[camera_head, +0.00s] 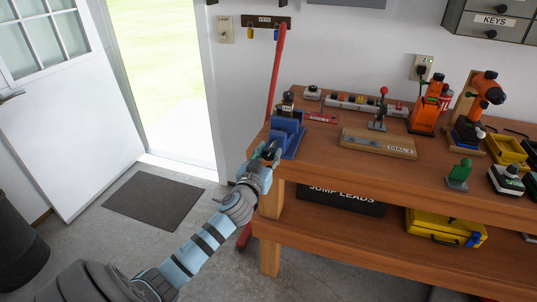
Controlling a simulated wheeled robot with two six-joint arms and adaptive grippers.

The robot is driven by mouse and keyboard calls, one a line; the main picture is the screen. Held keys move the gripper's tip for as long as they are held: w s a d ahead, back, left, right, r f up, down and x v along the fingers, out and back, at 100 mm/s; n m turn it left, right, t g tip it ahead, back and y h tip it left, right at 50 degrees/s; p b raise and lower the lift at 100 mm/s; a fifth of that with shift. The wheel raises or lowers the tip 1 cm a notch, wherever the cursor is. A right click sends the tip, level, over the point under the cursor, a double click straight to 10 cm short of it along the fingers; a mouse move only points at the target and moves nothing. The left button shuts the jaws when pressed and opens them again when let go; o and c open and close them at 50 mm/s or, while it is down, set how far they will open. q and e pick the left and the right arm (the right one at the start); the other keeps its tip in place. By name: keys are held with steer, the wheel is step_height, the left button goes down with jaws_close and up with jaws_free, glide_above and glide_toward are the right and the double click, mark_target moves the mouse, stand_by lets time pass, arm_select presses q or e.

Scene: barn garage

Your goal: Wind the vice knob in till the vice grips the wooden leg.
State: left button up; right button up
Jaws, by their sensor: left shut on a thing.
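The blue vice (290,135) is mounted at the left end of the wooden workbench. My left gripper (268,156) is at the vice's front side, shut on the dark vice knob (271,150), which its fingers partly hide. I cannot make out a wooden leg between the vice jaws at this size, nor how wide the jaws stand. My right gripper is not in view.
The workbench (330,168) carries a "DIAL 2" board (378,143), a red-knobbed lever (381,110), orange drills (428,105) and a green knob (458,174). A red pole (276,75) stands behind the vice. Floor with a dark mat (154,200) lies left, by the open door.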

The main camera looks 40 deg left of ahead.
arm_select(q)
steer(key=shift+m, duration=0.3)
steer(key=m+p, duration=0.1)
steer(key=m, duration=0.3)
steer(key=shift+d, duration=0.1)
steer(key=m+p, duration=0.1)
steer(key=m, duration=0.5)
steer(key=shift+m+p, duration=0.4)
steer(key=m, duration=0.3)
steer(key=m+p, duration=0.1)
steer(key=m, duration=0.2)
steer(key=shift+w+d+f, duration=0.1)
steer(key=shift+f, duration=0.1)
steer(key=m+p, duration=0.1)
steer(key=m, duration=0.5)
steer(key=shift+f+p, duration=0.15)
steer(key=shift+p, duration=0.15)
steer(key=o, duration=1.1)
